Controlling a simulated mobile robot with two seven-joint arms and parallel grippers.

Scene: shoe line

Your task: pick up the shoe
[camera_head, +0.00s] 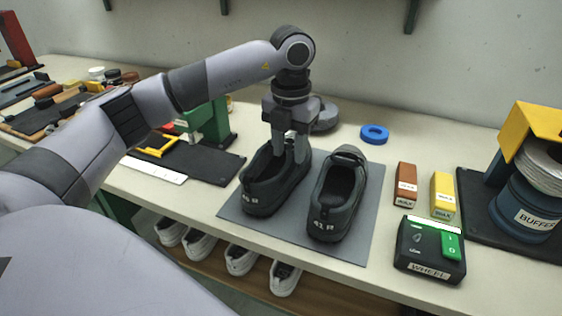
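A dark shoe marked 40 R (262,190) rests on the left part of a grey mat (285,228). A second dark shoe marked 41 R (332,205) stands beside it on the right, apart from it. My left gripper (289,156) points down into the far part of the 40 R shoe, around its opening. Its two fingers are spread with a gap between them. The fingertips are partly hidden by the shoe, so contact is unclear. My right gripper is not in view.
A brown block (405,184), a yellow block (442,195) and a WHEEL switch box (430,250) stand right of the mat. A BUFFER machine (528,215) is at far right. A blue ring (375,134) lies behind. White shoes (240,259) sit below the bench.

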